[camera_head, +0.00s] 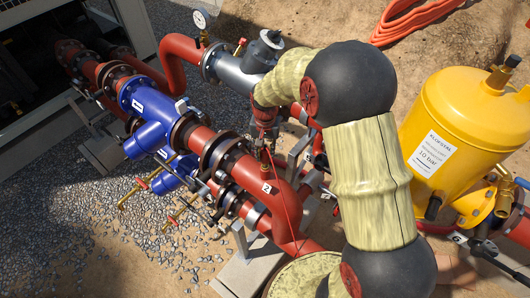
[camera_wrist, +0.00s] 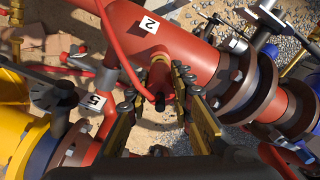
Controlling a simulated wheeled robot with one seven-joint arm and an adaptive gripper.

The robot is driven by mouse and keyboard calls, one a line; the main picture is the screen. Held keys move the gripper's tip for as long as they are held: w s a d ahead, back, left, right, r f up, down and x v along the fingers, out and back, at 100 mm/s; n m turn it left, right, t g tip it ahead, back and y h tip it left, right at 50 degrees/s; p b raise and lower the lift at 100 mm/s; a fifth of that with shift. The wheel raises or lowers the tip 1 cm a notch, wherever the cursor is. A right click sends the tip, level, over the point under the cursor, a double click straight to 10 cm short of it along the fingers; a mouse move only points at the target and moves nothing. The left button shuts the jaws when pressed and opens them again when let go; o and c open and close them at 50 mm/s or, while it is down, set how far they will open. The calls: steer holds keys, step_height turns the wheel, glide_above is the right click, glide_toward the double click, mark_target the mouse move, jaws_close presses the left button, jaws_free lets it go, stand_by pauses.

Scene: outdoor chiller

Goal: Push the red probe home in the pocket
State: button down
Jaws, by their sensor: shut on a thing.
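In the wrist view my gripper (camera_wrist: 165,82) is closed around the top of a short red stub on the red pipe (camera_wrist: 188,50). The red probe (camera_wrist: 160,100) appears as a dark-ended piece between the fingers, with its red cable (camera_wrist: 128,62) looping away to the upper left. The pocket is mostly hidden by the fingers and probe, so I cannot tell how deep the probe sits. In the head view my gripper (camera_head: 265,135) points down at the pipe near the "2" label, and the thin red cable (camera_head: 281,192) hangs below it.
A yellow vessel (camera_head: 458,125) stands at the right. Blue pipe fittings (camera_head: 150,115) and a gauge (camera_head: 200,19) are at the left and top. Dark bolted flanges (camera_wrist: 238,85) lie close right of the fingers. An orange hose (camera_head: 410,22) lies at the back.

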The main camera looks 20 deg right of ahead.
mark_target(265, 146)
steer(key=shift+f+b, duration=0.7)
steer(key=shift+f, duration=0.5)
steer(key=c, duration=1.5)
jaws_free()
steer(key=shift+o, duration=0.8)
steer(key=o, duration=0.3)
steer(key=shift+o, duration=0.2)
steer(key=shift+r+p, duration=2.05)
steer(key=shift+r, duration=1.55)
